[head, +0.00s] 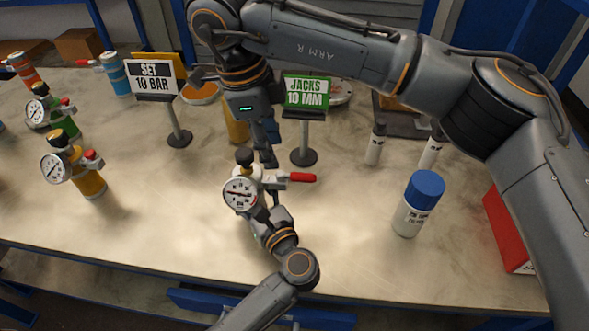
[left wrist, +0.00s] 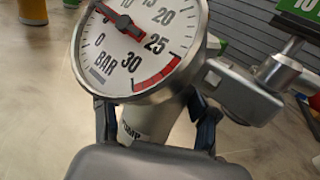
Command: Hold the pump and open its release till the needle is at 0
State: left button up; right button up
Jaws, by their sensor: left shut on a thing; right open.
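The pump stands mid-table in the head view, with a round white gauge (head: 241,194), a dark knob (head: 244,156) on top and a red-handled lever (head: 302,177) pointing right. My left gripper (head: 264,208) is shut around the pump's body from the front. In the left wrist view its two fingers (left wrist: 156,128) flank the pale body (left wrist: 150,118) below the gauge (left wrist: 140,45). The gauge reads in BAR up to 30; its needle points up-left, clear of 0, exact reading unclear. My right gripper (head: 267,150) is open, pointing down just behind the pump, apart from the lever as far as I see.
Two gauged vessels, green (head: 62,122) and yellow (head: 88,182), stand left. A blue-capped bottle (head: 409,216), small white bottles (head: 375,148) and a red box (head: 508,232) are right. The table's front middle-left is clear.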

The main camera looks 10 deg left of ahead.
aim_at(298, 175)
jog(key=w+d+f+h, duration=0.1)
jog(key=f, duration=0.2)
jog(key=w+d+f+m+t, duration=0.1)
jog(key=f, duration=0.2)
jog(key=w+d+f+h, duration=0.1)
jog(key=f, duration=0.2)
jog(key=shift+d+f+t+h, duration=0.3)
jog(key=shift+d+f+t, duration=0.1)
grip_shut()
